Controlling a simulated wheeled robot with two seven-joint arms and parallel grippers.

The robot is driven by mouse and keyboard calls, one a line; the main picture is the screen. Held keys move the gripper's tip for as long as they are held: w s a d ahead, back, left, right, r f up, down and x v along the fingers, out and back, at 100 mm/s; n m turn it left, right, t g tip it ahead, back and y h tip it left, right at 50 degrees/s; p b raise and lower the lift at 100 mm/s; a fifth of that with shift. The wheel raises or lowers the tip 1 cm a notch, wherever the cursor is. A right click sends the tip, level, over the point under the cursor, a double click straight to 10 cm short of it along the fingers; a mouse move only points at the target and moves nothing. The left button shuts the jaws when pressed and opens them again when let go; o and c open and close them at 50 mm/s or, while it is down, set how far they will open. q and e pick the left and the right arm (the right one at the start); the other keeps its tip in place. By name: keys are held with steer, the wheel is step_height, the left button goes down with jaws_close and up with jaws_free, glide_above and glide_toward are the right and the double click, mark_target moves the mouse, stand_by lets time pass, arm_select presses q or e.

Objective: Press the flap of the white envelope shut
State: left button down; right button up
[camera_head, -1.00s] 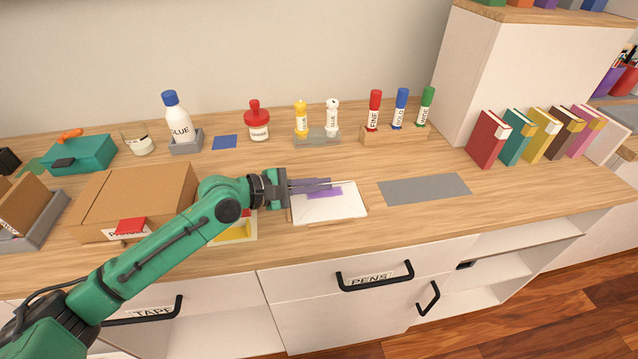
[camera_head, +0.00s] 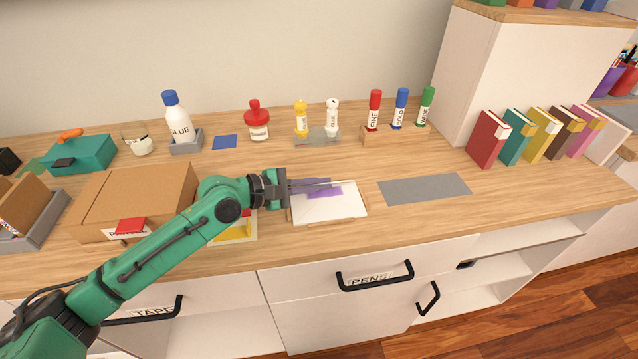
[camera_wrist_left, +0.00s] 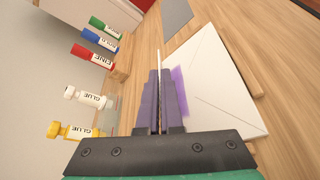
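The white envelope (camera_head: 330,209) lies on a thin wooden tray (camera_head: 362,216) near the counter's front edge. Its body shows crease lines in the left wrist view (camera_wrist_left: 222,88). A purple strip (camera_wrist_left: 181,90) runs near its back edge. The flap (camera_wrist_left: 160,62) shows edge-on as a thin pale line, raised from the body. My left gripper (camera_head: 328,184) reaches in from the left over the envelope's back edge. In the left wrist view its two fingers (camera_wrist_left: 160,75) are close together, with the flap between them. My right gripper is not in view.
A cardboard box (camera_head: 135,190) stands left of the envelope, under my left arm. A grey mat (camera_head: 425,189) lies to the right, with bare counter around it. Glue bottles (camera_head: 332,117) and markers (camera_head: 401,108) stand behind. Books (camera_head: 487,139) stand at the right.

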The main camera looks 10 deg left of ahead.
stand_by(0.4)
arm_select(q)
steer(key=shift+s+d+f+m+t+p, duration=0.1)
steer(key=shift+s+f+m+t+p, duration=0.2)
steer(key=shift+m+p, duration=0.25)
steer(key=shift+s+f+m+t, duration=0.2)
steer(key=shift+m+t, duration=0.1)
steer(key=shift+m, duration=0.25)
steer(key=c, duration=1.1)
jaws_free()
steer(key=shift+w, duration=0.1)
